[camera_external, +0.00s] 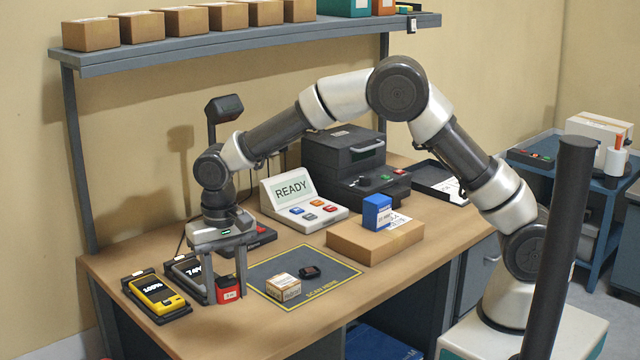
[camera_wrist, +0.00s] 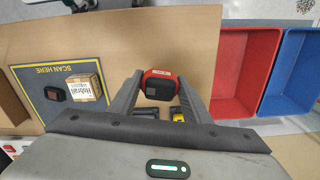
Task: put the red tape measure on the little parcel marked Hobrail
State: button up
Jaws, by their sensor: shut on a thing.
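The red tape measure (camera_external: 228,290), red with black, is between the fingers of my gripper (camera_external: 227,284), which is shut on it. In the wrist view the tape measure (camera_wrist: 161,84) shows between the two fingertips of my gripper (camera_wrist: 161,88). It is low over the table's front left part; I cannot tell if it touches the table. The little parcel marked Hobrail (camera_wrist: 87,90) is a small brown box with a white label. It stands on the scan mat, to the right of my gripper in the external view (camera_external: 284,288).
The dark scan mat (camera_external: 335,283) also holds a small black object (camera_external: 310,271) beside the parcel. A yellow handheld device (camera_external: 157,290) sits in a dock at left. A larger brown box (camera_external: 370,245) carries a blue box (camera_external: 377,212). The READY console (camera_external: 300,203) stands behind.

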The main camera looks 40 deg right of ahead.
notch_tip(320, 180, up, 2)
jog(key=shift+r, duration=0.1)
jog(key=w+d+r+n, duration=0.1)
jog(key=w+d+r, duration=0.1)
jog(key=d, duration=0.6)
jog(key=w+d+r+n, duration=0.1)
jog(key=w+d+r, duration=0.1)
jog(key=d, duration=0.7)
send_over(283, 281)
notch_tip(283, 281, down, 6)
jog(key=shift+d+r, duration=0.1)
jog(key=shift+f, duration=2.15)
jog(key=shift+f, duration=0.2)
jog(key=o, duration=1.2)
jog(key=shift+r, duration=0.1)
